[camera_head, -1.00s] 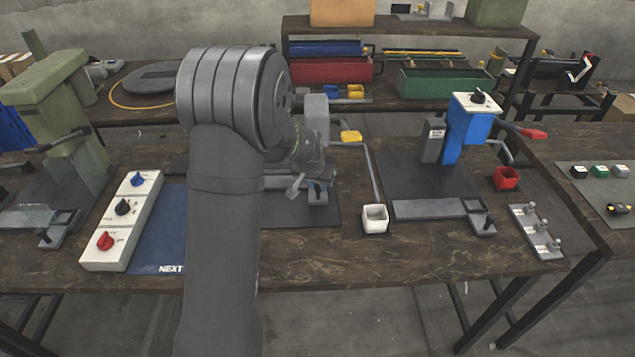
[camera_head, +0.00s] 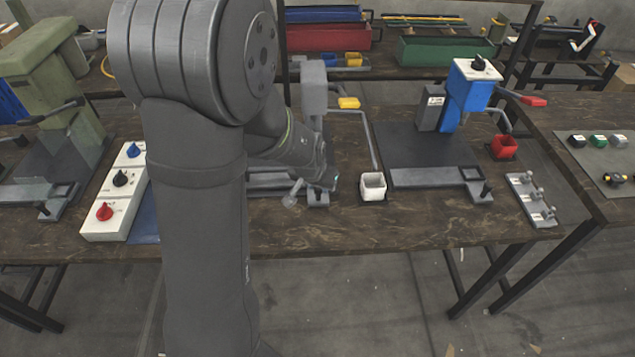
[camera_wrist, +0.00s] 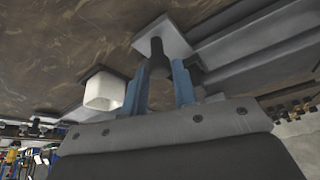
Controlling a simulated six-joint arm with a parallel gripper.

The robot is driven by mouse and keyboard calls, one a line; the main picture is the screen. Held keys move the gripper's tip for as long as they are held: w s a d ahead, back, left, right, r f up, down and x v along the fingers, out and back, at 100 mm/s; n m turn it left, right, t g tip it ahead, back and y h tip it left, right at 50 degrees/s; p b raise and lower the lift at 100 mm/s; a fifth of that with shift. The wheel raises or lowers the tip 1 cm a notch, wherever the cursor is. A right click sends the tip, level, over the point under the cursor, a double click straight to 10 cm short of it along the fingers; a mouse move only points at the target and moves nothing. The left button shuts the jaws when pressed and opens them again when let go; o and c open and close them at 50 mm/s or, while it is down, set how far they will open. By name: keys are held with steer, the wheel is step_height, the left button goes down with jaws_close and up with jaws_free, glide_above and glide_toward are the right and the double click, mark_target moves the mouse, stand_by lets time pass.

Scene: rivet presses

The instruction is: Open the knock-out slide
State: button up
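The middle press (camera_head: 314,90) is grey and partly hidden behind my arm. Its grey slide's end plate (camera_head: 318,200) reaches past the front of its dark base. In the wrist view the plate (camera_wrist: 150,31) carries a dark upright post (camera_wrist: 158,62). In the head view my gripper (camera_head: 327,186) is small and partly hidden at the slide's end.
A white bin (camera_head: 373,187) stands close to the right of the slide; it also shows in the wrist view (camera_wrist: 104,92). A blue press (camera_head: 466,100), a red bin (camera_head: 503,147) and a white switch box (camera_head: 115,198) share the bench. The bench front is clear.

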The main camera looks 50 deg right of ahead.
steer(key=o, duration=0.3)
steer(key=shift+r, duration=0.1)
steer(key=v, duration=1.7)
steer(key=shift+r, duration=0.1)
steer(key=x, duration=1.7)
